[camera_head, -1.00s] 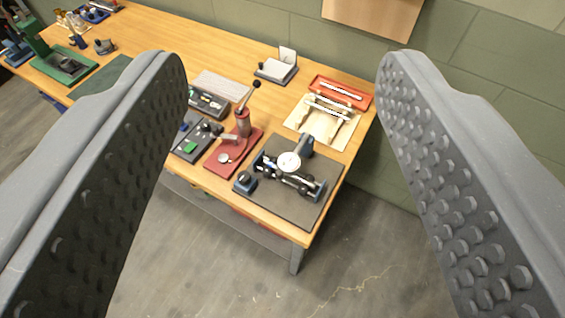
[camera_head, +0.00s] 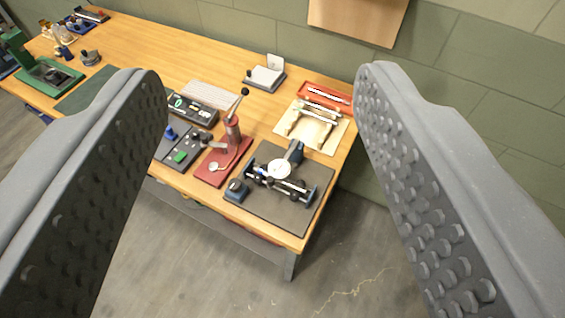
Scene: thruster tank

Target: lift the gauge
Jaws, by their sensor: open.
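The gauge (camera_head: 279,169) has a round white dial face and sits among dark and blue fixture parts (camera_head: 300,190) on a dark grey mat (camera_head: 275,213). The mat lies at the near right corner of the wooden workbench. A second, smaller round dial (camera_head: 213,167) is on a red hand press (camera_head: 229,150) just left of it; which of the two the task means is not marked. My gripper (camera_head: 258,85) is open and empty, its two studded grey fingers wide apart in the foreground.
Left of the press are control boxes with a green button (camera_head: 180,157). Behind the mat lie a beige sheet with metal parts (camera_head: 312,128) and a red tray (camera_head: 325,97). The bench edge (camera_head: 297,243) drops to open floor.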

